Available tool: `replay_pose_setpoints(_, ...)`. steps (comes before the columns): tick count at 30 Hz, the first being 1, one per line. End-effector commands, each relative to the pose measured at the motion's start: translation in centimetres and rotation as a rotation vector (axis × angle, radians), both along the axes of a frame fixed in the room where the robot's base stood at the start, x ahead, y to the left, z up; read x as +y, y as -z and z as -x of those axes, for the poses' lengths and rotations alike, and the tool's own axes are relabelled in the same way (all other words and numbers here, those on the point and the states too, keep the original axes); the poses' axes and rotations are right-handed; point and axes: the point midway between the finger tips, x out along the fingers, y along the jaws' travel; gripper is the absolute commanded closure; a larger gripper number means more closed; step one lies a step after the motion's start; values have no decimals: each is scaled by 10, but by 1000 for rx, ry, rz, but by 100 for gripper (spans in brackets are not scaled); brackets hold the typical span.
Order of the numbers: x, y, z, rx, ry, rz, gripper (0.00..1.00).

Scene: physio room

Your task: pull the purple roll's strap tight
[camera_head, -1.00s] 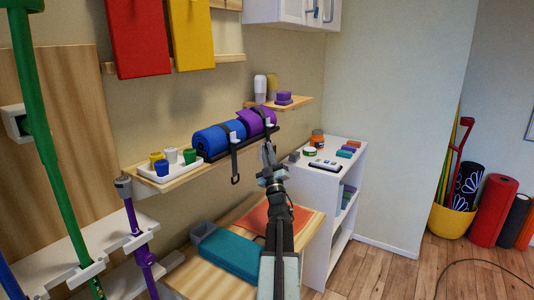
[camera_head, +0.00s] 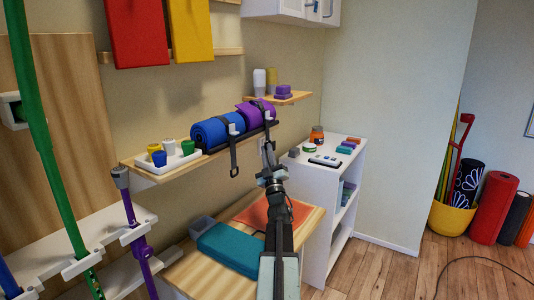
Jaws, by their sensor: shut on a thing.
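The purple roll (camera_head: 253,112) lies on a dark rack on the wooden shelf, to the right of the blue roll (camera_head: 211,131). A dark strap goes around the purple roll near its right part. Its lower end runs down toward my gripper (camera_head: 266,154). My gripper is just below and in front of the purple roll and shut on the strap; the grip itself is small and partly hidden by my arm. The blue roll's own strap (camera_head: 234,160) hangs freely over the shelf edge with a ring at its end.
A white tray (camera_head: 176,163) with small cups stands left of the rolls. A wooden bench with a teal block (camera_head: 228,248) is below. A white shelf unit (camera_head: 313,200) with small items stands close at the right. Open floor lies further right.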

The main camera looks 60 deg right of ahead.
Motion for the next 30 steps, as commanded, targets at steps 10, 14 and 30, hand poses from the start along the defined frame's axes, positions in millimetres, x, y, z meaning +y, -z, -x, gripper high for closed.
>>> replay_pose_setpoints(10,1,39,-1,3,-1,1,100)
replay_pose_setpoints(14,1,38,-1,4,0,0,100)
replay_pose_setpoints(30,8,46,0,1,-4,-1,69)
